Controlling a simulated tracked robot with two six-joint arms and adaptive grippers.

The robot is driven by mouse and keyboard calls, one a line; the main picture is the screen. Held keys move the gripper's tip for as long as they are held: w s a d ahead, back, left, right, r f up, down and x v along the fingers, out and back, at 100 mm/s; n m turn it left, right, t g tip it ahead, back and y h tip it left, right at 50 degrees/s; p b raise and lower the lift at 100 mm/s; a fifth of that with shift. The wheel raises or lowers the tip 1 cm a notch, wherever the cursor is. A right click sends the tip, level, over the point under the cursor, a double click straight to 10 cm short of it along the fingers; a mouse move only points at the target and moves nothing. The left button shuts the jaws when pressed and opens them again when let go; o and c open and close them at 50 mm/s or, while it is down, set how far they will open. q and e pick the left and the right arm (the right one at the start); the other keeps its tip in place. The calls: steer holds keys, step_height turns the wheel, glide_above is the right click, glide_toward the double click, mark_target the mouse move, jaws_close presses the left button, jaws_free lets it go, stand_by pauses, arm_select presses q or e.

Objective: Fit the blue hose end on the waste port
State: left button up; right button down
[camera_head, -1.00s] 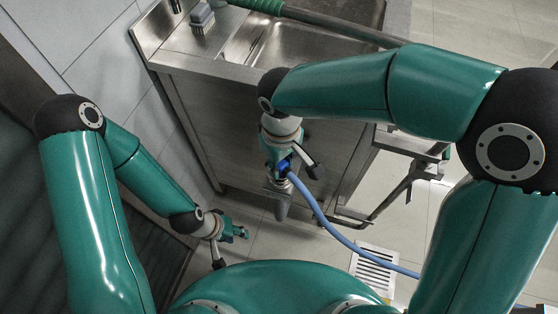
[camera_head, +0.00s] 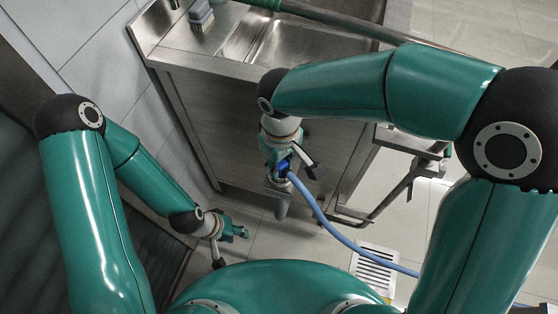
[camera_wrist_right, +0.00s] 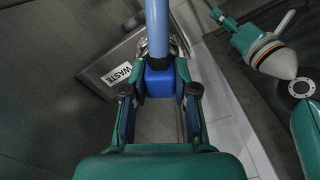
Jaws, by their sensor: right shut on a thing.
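The blue hose end (camera_wrist_right: 159,78) is a blue collar on a lighter blue hose (camera_wrist_right: 157,28). My right gripper (camera_wrist_right: 160,100) is shut on the collar, with a finger at each side. In the head view my right gripper (camera_head: 284,165) is low in front of the sink cabinet. A round metal fitting (camera_wrist_right: 177,46), probably the waste port, shows partly behind the hose, near a WASTE label (camera_wrist_right: 117,73). Whether the collar touches the fitting is hidden. My left gripper (camera_head: 240,232) is empty at lower left, apart from the hose; its fingers are too small to judge.
The hose runs right past a floor grate (camera_head: 375,268). A tiled wall (camera_head: 95,45) closes the left side.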

steer(key=shift+f, duration=0.35)
stand_by(0.6)
steer(key=c, duration=0.5)
jaws_free()
steer(key=shift+r, duration=0.1)
stand_by(0.4)
step_height(320, 180, up, 8)
steer(key=p, duration=0.6)
steer(key=shift+s, duration=0.1)
stand_by(0.6)
